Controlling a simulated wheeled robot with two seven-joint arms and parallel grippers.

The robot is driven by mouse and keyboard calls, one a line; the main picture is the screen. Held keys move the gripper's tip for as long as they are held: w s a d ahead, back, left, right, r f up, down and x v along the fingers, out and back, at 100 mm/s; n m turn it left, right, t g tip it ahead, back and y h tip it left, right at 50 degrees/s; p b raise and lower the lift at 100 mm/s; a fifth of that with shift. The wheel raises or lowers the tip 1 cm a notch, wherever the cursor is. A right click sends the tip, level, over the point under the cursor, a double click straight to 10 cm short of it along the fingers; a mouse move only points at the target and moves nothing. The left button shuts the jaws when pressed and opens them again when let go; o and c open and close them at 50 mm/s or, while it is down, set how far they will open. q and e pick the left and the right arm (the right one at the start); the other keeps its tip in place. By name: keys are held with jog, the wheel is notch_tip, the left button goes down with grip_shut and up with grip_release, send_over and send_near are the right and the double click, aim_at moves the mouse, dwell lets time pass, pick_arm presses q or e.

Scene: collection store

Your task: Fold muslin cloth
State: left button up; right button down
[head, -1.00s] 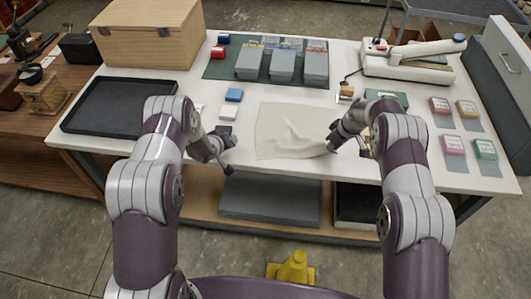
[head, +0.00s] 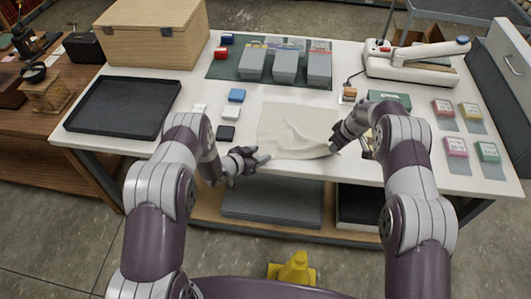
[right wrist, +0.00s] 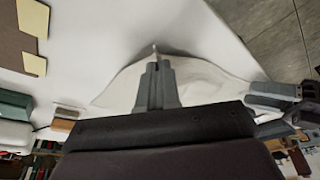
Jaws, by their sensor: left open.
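The cream muslin cloth (head: 290,125) lies slightly wrinkled at the front middle of the white table. My right gripper (head: 334,147) is at the cloth's front right corner. In the right wrist view its fingers (right wrist: 155,80) are together, with a small peak of the cloth (right wrist: 205,78) pinched up at their tips. My left gripper (head: 258,163) is open and empty at the cloth's front left corner, by the table's front edge. It also shows at the right of the right wrist view (right wrist: 290,97). I cannot tell whether it touches the cloth.
A black tray (head: 122,107) lies at the left, before a wooden box (head: 150,40). Blue (head: 237,95), white and black small blocks sit left of the cloth. Grey boxes on a green mat (head: 225,70) stand behind. A white press-like device (head: 410,65) is back right.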

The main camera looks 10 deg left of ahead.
pick_arm(q)
jog(key=shift+w+d+f, duration=0.15)
jog(key=shift+w+d, duration=0.05)
jog(key=shift+w, duration=0.1)
jog(key=shift+w+d+f, duration=0.1)
jog(key=shift+f, duration=0.05)
grip_shut()
dwell(0.3)
notch_tip(320, 180, up, 5)
jog(key=shift+r, duration=0.1)
